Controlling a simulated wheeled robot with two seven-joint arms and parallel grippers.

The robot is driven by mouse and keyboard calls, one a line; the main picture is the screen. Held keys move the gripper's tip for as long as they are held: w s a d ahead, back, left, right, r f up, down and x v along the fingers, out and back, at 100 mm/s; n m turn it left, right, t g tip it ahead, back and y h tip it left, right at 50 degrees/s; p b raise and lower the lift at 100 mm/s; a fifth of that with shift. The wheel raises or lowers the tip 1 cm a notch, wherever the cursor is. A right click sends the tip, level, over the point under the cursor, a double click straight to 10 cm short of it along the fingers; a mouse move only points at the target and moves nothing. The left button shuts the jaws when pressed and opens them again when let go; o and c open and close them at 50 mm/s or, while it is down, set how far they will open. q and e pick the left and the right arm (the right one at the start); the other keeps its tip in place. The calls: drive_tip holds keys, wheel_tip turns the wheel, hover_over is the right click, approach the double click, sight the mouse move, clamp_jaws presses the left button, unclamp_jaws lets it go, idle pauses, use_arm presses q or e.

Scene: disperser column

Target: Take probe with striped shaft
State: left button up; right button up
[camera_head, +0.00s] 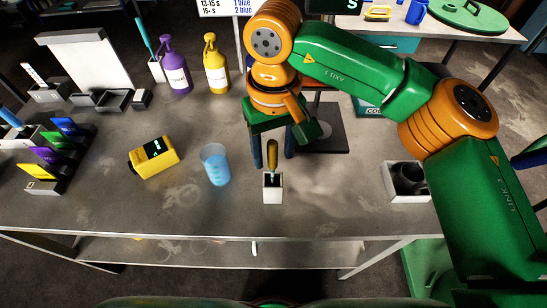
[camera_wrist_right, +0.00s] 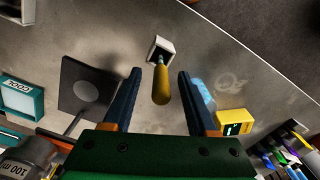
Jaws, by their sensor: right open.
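A probe with a yellow handle (camera_head: 272,152) stands upright in a small white square holder (camera_head: 272,187) at the middle front of the table. Its shaft is mostly hidden in the holder, so I cannot make out stripes. In the right wrist view the yellow handle (camera_wrist_right: 161,85) points towards the camera, and the white holder (camera_wrist_right: 160,46) is beyond it. My right gripper (camera_head: 273,146) is open, with its blue fingers on either side of the handle. In the wrist view the gripper (camera_wrist_right: 158,76) shows gaps on both sides of the handle. My left gripper is not in view.
A beaker of blue liquid (camera_head: 215,165) and a yellow device (camera_head: 153,157) stand left of the holder. A white box with a dark cup (camera_head: 408,180) is to the right. Purple (camera_head: 174,68) and yellow (camera_head: 216,65) bottles stand behind. A dark stand plate (camera_head: 325,130) lies behind the gripper.

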wheel_tip(320, 180, down, 2)
drive_tip(key=shift+w+a+f, duration=0.1)
drive_tip(key=shift+a+f, duration=0.05)
clamp_jaws()
